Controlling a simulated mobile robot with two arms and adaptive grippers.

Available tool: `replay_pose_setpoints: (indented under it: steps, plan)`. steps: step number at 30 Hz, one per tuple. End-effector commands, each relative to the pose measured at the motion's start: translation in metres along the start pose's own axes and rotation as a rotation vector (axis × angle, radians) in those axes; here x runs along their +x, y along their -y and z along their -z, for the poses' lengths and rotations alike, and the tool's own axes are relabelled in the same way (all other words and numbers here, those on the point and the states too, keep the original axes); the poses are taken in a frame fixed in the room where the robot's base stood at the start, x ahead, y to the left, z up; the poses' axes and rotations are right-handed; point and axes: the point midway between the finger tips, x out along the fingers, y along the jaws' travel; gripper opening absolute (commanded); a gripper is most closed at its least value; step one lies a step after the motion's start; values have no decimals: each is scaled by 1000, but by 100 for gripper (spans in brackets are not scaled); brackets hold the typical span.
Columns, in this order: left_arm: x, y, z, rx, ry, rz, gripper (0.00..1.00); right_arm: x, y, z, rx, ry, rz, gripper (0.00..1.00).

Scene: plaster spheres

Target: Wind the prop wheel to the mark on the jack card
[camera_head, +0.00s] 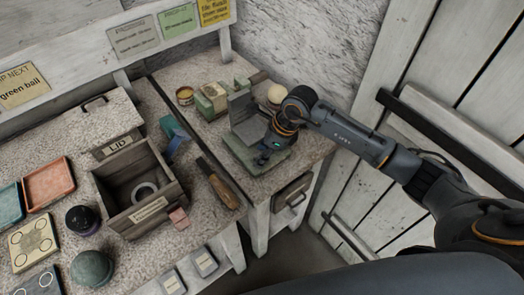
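My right arm comes in from the right, and its dark gripper (267,146) is down at a green-based device with a grey upright block (240,108) on the right-hand worktop. The gripper covers part of this device, and its fingertips are too small and hidden to tell open from shut. I cannot make out a prop wheel; it may be behind the gripper. Grey (133,38), green (179,21) and yellow (214,11) cards hang on the back rail; their small text is unreadable, so I cannot tell which is the jack card. My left gripper is not in view.
A pale ball (277,93) sits behind the gripper. An open wooden box (172,186) holds a pale ring. A wooden-handled tool (217,184) lies near the worktop's front edge. A wall borders the back.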

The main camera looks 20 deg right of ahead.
Motion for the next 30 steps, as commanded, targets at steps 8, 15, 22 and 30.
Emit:
replay_pose_setpoints:
  steps: [8,15,22,30]
  plan:
    - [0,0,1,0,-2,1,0,0,0,0,1,0,0,5]
    - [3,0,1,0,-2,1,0,0,0,0,37,1,16,5]
    - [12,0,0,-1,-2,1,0,1,-1,0,155,2,66,5]
    - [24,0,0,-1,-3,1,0,1,-2,0,334,3,141,5]
